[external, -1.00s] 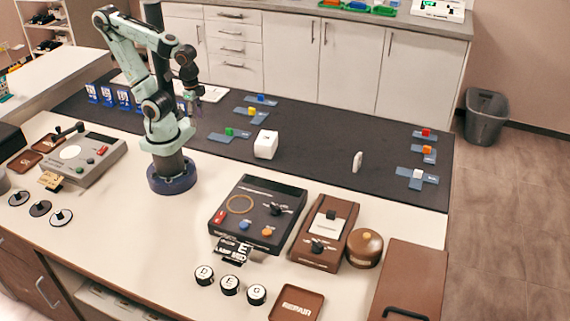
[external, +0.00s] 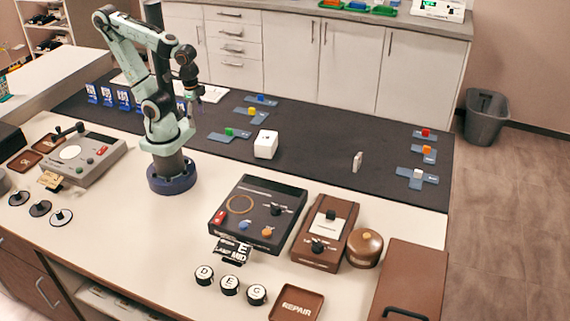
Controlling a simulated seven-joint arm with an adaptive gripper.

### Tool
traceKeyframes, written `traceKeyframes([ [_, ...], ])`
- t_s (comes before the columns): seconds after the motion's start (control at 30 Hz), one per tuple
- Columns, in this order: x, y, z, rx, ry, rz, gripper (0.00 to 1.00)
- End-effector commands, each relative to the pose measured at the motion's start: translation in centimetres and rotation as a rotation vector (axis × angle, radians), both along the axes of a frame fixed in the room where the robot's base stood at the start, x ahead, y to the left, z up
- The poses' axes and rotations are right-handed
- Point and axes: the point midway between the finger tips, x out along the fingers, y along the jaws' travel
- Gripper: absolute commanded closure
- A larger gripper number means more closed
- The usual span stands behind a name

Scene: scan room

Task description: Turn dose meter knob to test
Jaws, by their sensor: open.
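A brown box (external: 308,258) with a pale panel and a black knob (external: 318,246) stands at the front right of the table. A dark box (external: 228,207) to its left also has a black knob (external: 277,210), a ring and coloured buttons. The lettering is too small to tell which is the dose meter or where a knob points. My gripper (external: 192,100) is open, raised above the back left of the dark mat, far from both boxes and touching neither knob. Its fingertips are small and hard to make out.
A white cube (external: 266,144) and a thin white piece (external: 357,161) stand on the dark mat (external: 310,165). A round brown pot (external: 364,248) stands close beside the brown box. Black discs (external: 230,285) and a brown tray (external: 297,303) lie in front.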

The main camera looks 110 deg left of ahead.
Motion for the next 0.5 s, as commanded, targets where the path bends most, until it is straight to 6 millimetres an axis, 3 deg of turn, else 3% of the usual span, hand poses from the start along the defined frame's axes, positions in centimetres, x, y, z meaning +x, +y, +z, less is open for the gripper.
traceKeyframes([
  [0.07,0.4,0.0,0.0,0.001,-0.024,0.084,0.37],
  [0.17,2.5,-0.1,1.4,-0.012,-0.125,0.245,0.37],
  [0.33,9.7,-0.8,4.7,-0.08,-0.278,0.551,0.37],
  [0.5,17.0,-2.0,5.2,-0.144,-0.315,0.764,0.37],
])
